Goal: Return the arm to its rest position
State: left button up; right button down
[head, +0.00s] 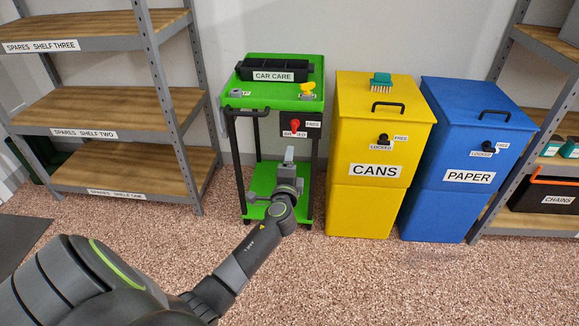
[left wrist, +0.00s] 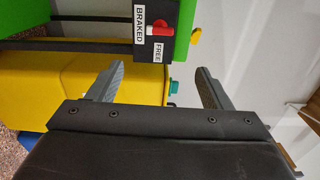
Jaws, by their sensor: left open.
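My left arm comes in from the lower left in the head view, stretched toward the green car care cart (head: 250,182). My left gripper (head: 284,168) is in front of the cart's lower part, below its brake panel. In the left wrist view my left gripper (left wrist: 160,86) has its two fingers wide apart with nothing between them. A red lever (head: 294,124) sits on the dark panel with FREE and BRAKED labels. The lever also shows in the left wrist view (left wrist: 162,31), beyond the fingertips and apart from them. My right gripper is not in view.
The yellow CANS bin (head: 360,205) stands just right of the cart, with a green brush (head: 381,80) on its lid. The blue PAPER bin (head: 437,210) is beside it. Spares shelves (head: 120,178) stand left. The speckled floor in front is clear.

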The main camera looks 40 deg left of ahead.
pick_arm(q)
jog(key=s+d+f+n+g+h, duration=0.2)
jog(key=s+f+n+g, duration=0.7)
jog(key=s+f, duration=1.05)
jog(key=s+d+f+n+g+h, duration=0.2)
jog(key=s+d, duration=0.2)
jog(key=s, duration=0.4)
jog(key=s+d+f+n+g+h, duration=0.1)
jog(key=s+d+g+h, duration=0.15)
jog(key=s, duration=0.45)
jog(key=s+d+f+n+g+h, duration=0.15)
jog(key=s+d, duration=0.25)
jog(key=s, duration=0.4)
jog(key=s+a+f+p, duration=0.3)
jog(key=s+f+p, duration=0.3)
jog(key=s+p, duration=0.5)
jog(key=p, duration=0.8)
jog(key=shift+s+a, duration=0.15)
jog(key=shift+s, duration=0.05)
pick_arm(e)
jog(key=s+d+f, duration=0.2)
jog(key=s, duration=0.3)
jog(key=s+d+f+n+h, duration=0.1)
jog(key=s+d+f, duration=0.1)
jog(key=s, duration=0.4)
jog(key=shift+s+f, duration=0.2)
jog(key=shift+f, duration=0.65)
pick_arm(q)
jog(key=shift+m, duration=0.25)
